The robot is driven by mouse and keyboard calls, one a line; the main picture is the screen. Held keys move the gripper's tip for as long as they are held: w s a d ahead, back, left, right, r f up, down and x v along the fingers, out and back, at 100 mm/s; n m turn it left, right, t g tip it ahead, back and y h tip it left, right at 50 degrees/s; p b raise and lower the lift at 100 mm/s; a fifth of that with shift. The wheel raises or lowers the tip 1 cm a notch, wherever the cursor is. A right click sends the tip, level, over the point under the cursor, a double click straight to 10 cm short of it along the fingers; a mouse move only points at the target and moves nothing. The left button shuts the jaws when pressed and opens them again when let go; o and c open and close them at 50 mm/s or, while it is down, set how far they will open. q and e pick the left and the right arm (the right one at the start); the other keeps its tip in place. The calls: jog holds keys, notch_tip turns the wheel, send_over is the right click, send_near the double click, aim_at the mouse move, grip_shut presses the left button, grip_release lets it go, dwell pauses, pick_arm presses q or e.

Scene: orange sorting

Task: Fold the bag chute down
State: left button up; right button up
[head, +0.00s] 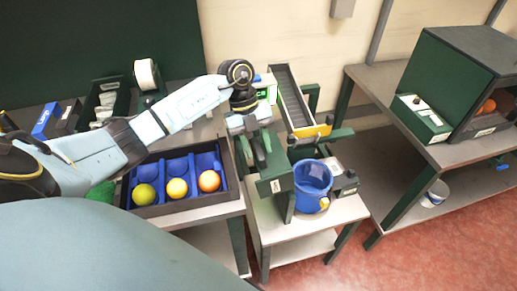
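A long dark chute (291,98) with pale side rails and a yellow front lip stands at the back of the small side table; I take it to be the bag chute. It slopes toward a blue bucket (312,180) that stands in front of and below its lip. My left gripper (258,160) points down just left of the chute, above a dark green block-like part (274,181). The gripper seems apart from the chute. Its fingers are dark and small, and I cannot tell whether they are open or touch the green part. My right gripper is not in view.
A dark tray with blue compartments (236,197) holds a green, a yellow and an orange ball, left of the side table (347,208). A small dark box (344,181) stands right of the bucket. A shelf (385,95) with a green cabinet (452,70) stands at right.

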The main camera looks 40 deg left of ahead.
pick_arm(q)
jog(key=shift+d+f, duration=0.3)
jog(key=shift+f, duration=0.4)
jog(key=shift+c, duration=0.6)
grip_shut()
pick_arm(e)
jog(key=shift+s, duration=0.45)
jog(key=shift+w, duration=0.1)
